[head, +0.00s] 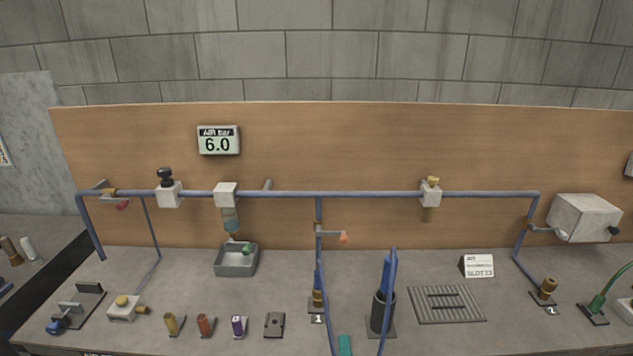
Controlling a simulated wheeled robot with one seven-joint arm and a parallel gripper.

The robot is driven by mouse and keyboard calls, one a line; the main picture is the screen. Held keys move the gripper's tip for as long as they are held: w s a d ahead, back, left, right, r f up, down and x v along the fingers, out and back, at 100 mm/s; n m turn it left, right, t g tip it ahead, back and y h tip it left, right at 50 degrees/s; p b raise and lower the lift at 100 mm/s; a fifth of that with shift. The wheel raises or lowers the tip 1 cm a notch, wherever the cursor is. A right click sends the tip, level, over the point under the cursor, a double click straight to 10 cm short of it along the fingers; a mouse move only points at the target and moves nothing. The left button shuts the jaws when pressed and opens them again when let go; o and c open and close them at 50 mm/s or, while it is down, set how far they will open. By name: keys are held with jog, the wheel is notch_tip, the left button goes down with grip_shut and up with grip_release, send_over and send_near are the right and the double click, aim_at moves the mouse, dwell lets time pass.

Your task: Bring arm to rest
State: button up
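My gripper and arm are not in the head view, so whether the gripper is open or shut is hidden. The view shows a grey workbench (270,290) with a wooden back panel (330,150). A blue pipe (370,194) runs along the panel, with white fittings on it. Blue tubes (387,275) stand in a dark holder (381,312) near the front centre.
A grey tray (236,262) sits below a filter bowl (230,220). A slotted grate (446,304) lies at centre right, near a SLOT 13 card (479,265). Several small coloured parts line the front left. A grey box (584,217) is at right. A display (218,140) reads 6.0.

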jog(key=s+a+f+n+g, duration=0.1)
jog(key=s+f+n, duration=0.35)
jog(key=s, duration=0.45)
jog(key=s+f+n, duration=0.4)
jog(key=s+f, duration=0.2)
jog(key=s, duration=0.3)
jog(key=s+a+n, duration=0.2)
jog(key=s+n, duration=0.1)
jog(key=s, duration=0.5)
jog(key=s+a+n+g, duration=0.1)
jog(key=s+a+n, duration=0.2)
jog(key=s, duration=0.4)
jog(key=shift+s+a+r+n, duration=0.15)
jog(key=shift+s+n, duration=0.25)
jog(key=shift+n, duration=0.35)
jog(key=shift+c, duration=0.9)
